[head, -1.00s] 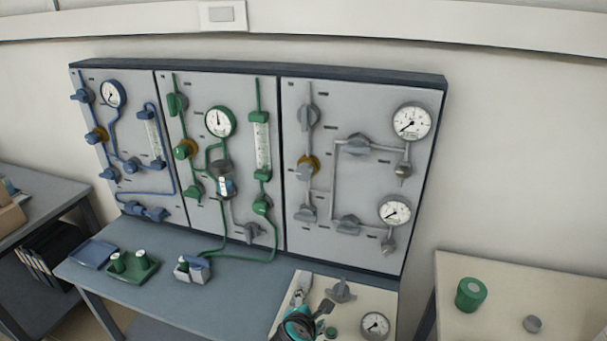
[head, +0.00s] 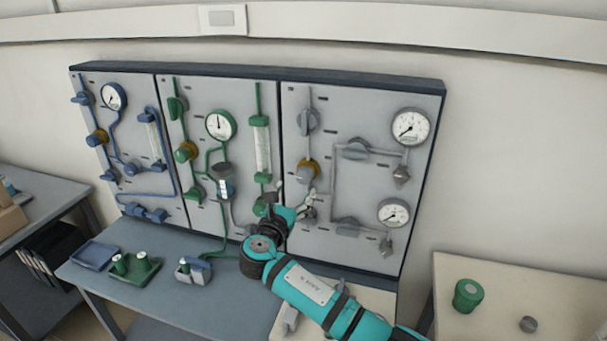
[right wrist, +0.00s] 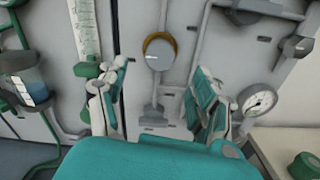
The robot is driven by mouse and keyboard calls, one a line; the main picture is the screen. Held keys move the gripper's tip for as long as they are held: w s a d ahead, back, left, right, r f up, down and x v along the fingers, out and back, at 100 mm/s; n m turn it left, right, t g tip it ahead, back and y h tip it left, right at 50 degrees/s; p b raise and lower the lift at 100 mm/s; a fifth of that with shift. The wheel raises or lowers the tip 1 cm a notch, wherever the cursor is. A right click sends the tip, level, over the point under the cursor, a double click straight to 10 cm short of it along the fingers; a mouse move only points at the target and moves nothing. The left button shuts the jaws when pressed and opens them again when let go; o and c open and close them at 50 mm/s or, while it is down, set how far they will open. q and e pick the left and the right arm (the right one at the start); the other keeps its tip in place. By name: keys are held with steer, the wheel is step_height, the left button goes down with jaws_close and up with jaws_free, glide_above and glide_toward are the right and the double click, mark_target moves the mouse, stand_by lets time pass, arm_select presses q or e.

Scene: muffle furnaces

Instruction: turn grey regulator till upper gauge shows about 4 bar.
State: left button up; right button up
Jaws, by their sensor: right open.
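The grey regulator (head: 307,170) is a grey knob with a brass-coloured ring on the right-hand panel. It also shows between the fingers in the right wrist view (right wrist: 160,54), farther forward than the fingertips. The upper gauge (head: 410,127) is a white dial at the panel's top right; its needle points to the lower left, and its figures are too small to read. My right gripper (head: 293,198) is open and empty, in front of the panel just below the regulator, apart from it. It also shows in the right wrist view (right wrist: 156,92). My left gripper is out of view.
A lower gauge (head: 393,213) and grey valves, such as one at the upper middle (head: 356,149), surround the regulator. The green panel (head: 243,110) with a flow tube adjoins on the left. My right arm covers part of the bench (head: 220,290).

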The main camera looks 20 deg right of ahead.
mark_target(303, 179)
steer(key=x, duration=0.8)
steer(key=shift+w+d+p, duration=0.1)
steer(key=shift+w+p, duration=0.05)
steer(key=shift+p, duration=0.25)
steer(key=c, duration=1.2)
steer(key=shift+f+m+b, duration=0.25)
steer(key=shift+m+b, duration=0.75)
steer(key=shift+b, duration=0.2)
steer(key=m+b, duration=1.5)
steer(key=shift+f+b, duration=0.1)
steer(key=shift+b, duration=0.25)
steer(key=shift+m+b, duration=1.65)
steer(key=shift+m, duration=0.55)
